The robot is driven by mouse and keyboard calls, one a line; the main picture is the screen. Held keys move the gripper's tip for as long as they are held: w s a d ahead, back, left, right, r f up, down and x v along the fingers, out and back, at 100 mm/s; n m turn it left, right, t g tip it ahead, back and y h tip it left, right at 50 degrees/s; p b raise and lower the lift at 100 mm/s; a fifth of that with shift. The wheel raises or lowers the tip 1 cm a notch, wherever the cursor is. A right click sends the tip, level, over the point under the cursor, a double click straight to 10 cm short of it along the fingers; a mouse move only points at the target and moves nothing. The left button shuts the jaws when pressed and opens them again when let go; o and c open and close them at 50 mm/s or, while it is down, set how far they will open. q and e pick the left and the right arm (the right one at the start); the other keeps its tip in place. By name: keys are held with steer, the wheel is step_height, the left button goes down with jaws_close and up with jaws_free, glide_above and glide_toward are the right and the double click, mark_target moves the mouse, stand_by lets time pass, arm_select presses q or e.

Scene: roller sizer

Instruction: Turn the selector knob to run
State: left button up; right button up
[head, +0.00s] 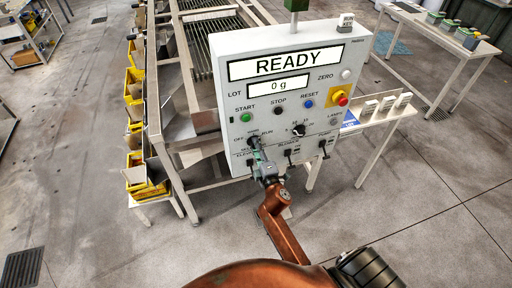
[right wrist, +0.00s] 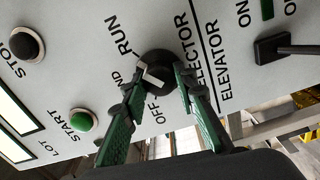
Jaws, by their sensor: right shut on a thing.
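The selector knob (right wrist: 158,66) is a round black knob on the white control panel (head: 290,108), below the green START button. In the right wrist view its pale mark lies toward the middle label ending in "ND", between OFF and RUN. My right gripper (right wrist: 157,82) has its two green-faced fingers on either side of the knob, shut on it. In the head view the right gripper (head: 257,157) reaches up to the panel's lower left and partly covers the knob (head: 253,141). My left gripper is out of view. The panel display reads READY and 0 g.
The green START button (head: 246,117), black STOP button (head: 278,110), and a dial (head: 298,130) are near the knob. An elevator switch (right wrist: 272,48) sits just beside it. A red emergency button (head: 341,98) is at right. Yellow bins (head: 134,92) stand left of the machine.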

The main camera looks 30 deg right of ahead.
steer(key=shift+m, duration=1)
steer(key=o, duration=1.2)
steer(key=shift+c, duration=0.2)
steer(key=v, duration=1.2)
steer(key=shift+d+f, duration=0.1)
steer(key=shift+f, duration=0.05)
